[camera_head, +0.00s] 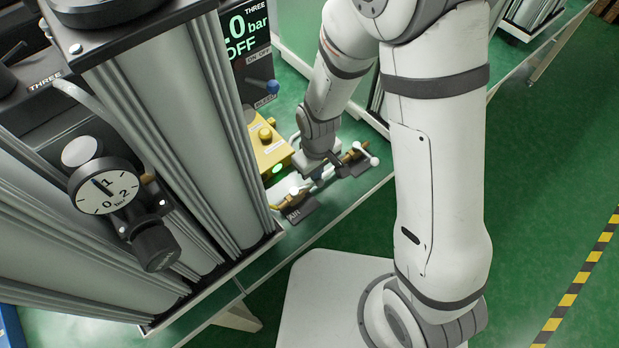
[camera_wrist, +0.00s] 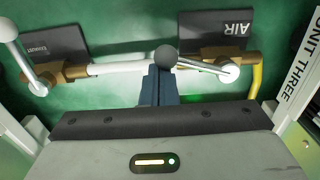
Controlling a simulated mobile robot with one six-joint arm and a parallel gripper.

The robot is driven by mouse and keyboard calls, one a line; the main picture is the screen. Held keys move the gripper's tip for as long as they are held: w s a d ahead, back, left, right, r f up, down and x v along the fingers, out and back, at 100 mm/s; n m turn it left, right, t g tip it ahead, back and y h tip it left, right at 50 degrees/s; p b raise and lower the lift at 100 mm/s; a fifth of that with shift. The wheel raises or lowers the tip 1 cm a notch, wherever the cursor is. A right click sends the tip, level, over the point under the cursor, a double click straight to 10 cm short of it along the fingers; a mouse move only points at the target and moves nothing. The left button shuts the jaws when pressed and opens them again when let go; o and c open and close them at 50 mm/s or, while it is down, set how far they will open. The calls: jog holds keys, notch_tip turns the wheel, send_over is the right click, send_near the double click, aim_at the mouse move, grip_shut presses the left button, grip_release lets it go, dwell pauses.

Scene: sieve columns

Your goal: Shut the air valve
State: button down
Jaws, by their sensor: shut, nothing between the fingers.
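The air valve (camera_wrist: 228,70) is a brass fitting beside a dark label reading AIR. Its silver lever (camera_wrist: 200,66) points left, nearly along the white pipe, and ends in a dark round knob (camera_wrist: 166,56). The AIR label (camera_head: 300,211) also shows in the head view, low at the bench edge. My gripper (camera_wrist: 158,72) is shut and empty, its blue fingers together with their tips at the knob; I cannot tell whether they touch it. In the head view my gripper (camera_head: 322,172) is down at the valve line, its fingers partly hidden.
The exhaust valve (camera_wrist: 48,78) stands at the left of the wrist view, its lever with a pale knob slanting up-left. In the head view, a yellow box (camera_head: 268,148) with a green light stands close beside my gripper. Tall columns and a pressure gauge (camera_head: 106,188) fill the left.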

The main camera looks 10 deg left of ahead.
jog(key=shift+s+d, duration=0.1)
jog(key=shift+s+d, duration=0.55)
jog(key=shift+s, duration=0.1)
jog(key=shift+s+d+b, duration=0.3)
jog(key=shift+s+d, duration=0.05)
jog(key=shift+s, duration=0.4)
jog(key=shift+s+d, duration=0.2)
jog(key=shift+s, duration=0.65)
